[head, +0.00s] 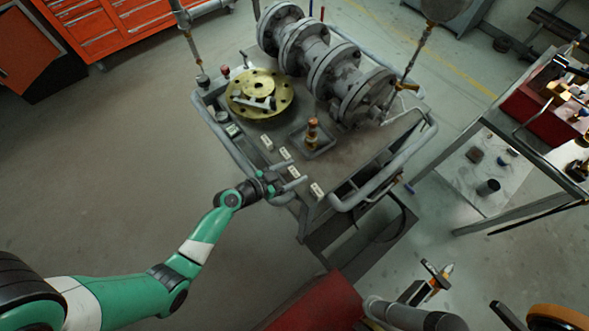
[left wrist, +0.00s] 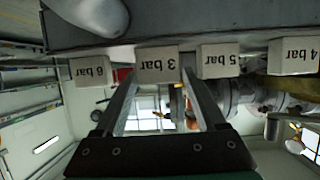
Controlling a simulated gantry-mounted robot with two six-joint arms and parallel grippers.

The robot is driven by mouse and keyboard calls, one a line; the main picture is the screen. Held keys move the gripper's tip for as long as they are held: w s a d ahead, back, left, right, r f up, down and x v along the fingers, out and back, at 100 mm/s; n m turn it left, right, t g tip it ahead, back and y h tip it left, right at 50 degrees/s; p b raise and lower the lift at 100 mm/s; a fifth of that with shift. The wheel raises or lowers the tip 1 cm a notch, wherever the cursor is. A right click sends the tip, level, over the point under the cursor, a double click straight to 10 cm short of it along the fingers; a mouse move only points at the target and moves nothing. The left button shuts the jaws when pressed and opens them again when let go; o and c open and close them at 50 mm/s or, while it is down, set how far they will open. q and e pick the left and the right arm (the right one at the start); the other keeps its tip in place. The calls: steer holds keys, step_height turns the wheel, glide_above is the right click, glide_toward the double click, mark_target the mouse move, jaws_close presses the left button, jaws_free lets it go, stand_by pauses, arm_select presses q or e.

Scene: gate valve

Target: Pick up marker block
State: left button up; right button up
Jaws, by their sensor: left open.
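Several small white marker blocks stand in a row along the near edge of the cart top. In the left wrist view, which looks upside down, they read "6 bar" (left wrist: 89,71), "3 bar" (left wrist: 158,65), "5 bar" (left wrist: 219,61) and "4 bar" (left wrist: 294,56). My left gripper (head: 292,178) is open at this row, its fingers pointing at the "3 bar" block (head: 294,172). In the left wrist view my left gripper's fingertips (left wrist: 160,75) lie at either side of that block's lower picture edge. Contact cannot be told.
The cart (head: 345,165) carries a large grey flanged valve (head: 325,60), a brass flange disc (head: 258,93) and a small brass fitting (head: 312,132) in a tray. Its tubular rail (head: 235,150) runs close to my left gripper. A side table (head: 480,185) stands right.

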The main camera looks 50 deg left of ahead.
arm_select(q)
steer(key=shift+w+f, duration=0.15)
steer(key=shift+w, duration=0.15)
steer(key=c, duration=1.1)
steer(key=shift+r+p, duration=0.3)
steer(key=shift+r, duration=0.1)
step_height(320, 180, up, 2)
steer(key=shift+r+p, duration=0.2)
steer(key=shift+p, duration=0.55)
steer(key=s+d+r+p, duration=0.5)
steer(key=s+d+r, duration=0.2)
steer(key=s, duration=0.5)
step_height(320, 180, up, 3)
steer(key=shift+s+f+p, duration=0.1)
steer(key=shift+s+p, duration=0.05)
steer(key=shift+p, duration=0.25)
